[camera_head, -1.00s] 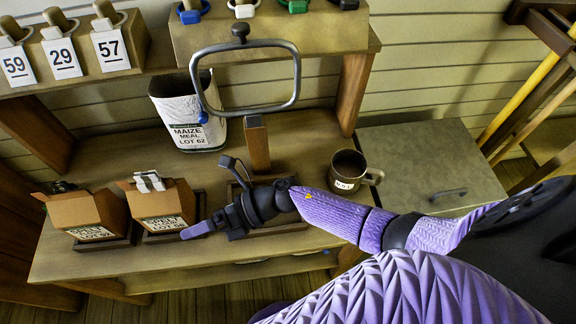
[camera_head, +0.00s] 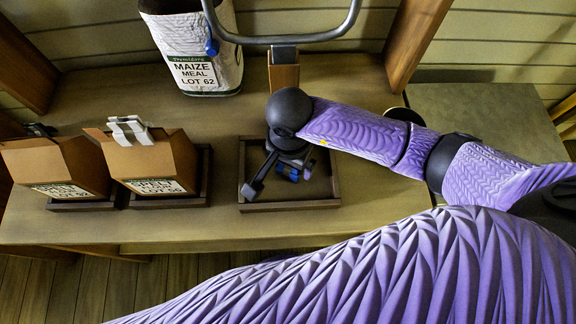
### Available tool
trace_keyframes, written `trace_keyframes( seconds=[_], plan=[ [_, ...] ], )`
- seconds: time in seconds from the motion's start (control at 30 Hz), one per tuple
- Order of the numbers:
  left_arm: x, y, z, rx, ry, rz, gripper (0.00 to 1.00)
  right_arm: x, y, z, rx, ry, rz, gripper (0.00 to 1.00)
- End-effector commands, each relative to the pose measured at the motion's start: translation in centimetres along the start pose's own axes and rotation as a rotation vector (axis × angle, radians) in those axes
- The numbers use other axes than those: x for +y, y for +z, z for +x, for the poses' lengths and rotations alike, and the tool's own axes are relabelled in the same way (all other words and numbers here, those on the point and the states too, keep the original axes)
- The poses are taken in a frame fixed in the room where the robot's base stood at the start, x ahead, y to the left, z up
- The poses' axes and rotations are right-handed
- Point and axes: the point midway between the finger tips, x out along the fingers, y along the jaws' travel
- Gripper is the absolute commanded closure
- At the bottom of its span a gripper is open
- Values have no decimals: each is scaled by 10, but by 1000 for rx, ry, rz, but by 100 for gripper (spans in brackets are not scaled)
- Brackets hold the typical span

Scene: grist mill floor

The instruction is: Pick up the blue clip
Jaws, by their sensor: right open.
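A small blue piece, which looks like the blue clip (camera_head: 288,177), lies low in the dark wooden tray (camera_head: 290,205) in the middle of the bench. It is partly hidden by my right gripper. My right gripper (camera_head: 275,178) is open, pointing down over the tray, with one dark finger left of the blue piece. I cannot tell whether the fingers touch it. My left gripper is out of view.
Two brown paper bags stand in trays at the left: one with a white clip (camera_head: 130,130), one with a dark clip (camera_head: 41,130). A wooden post (camera_head: 284,72) stands just behind the tray. A grey-green lidded surface (camera_head: 480,115) lies to the right. The bench front is clear.

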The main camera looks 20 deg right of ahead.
Motion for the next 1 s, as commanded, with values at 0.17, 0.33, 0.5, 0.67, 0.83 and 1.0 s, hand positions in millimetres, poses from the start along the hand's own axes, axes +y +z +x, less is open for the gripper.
trace_keyframes(
  seconds=[0.17,0.33,0.5,0.67,0.83,1.0],
  plan=[
    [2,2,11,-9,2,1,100,0,0,21,-2,1,2,0],
    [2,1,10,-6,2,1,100,0,0,18,-1,0,2,13],
    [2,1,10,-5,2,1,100,0,0,18,-2,0,2,49],
    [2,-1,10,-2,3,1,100,0,0,18,-2,0,2,82],
    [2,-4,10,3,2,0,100,0,0,18,-2,0,2,82],
    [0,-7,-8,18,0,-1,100,-1,0,-13,3,-7,0,82]
  ],
)
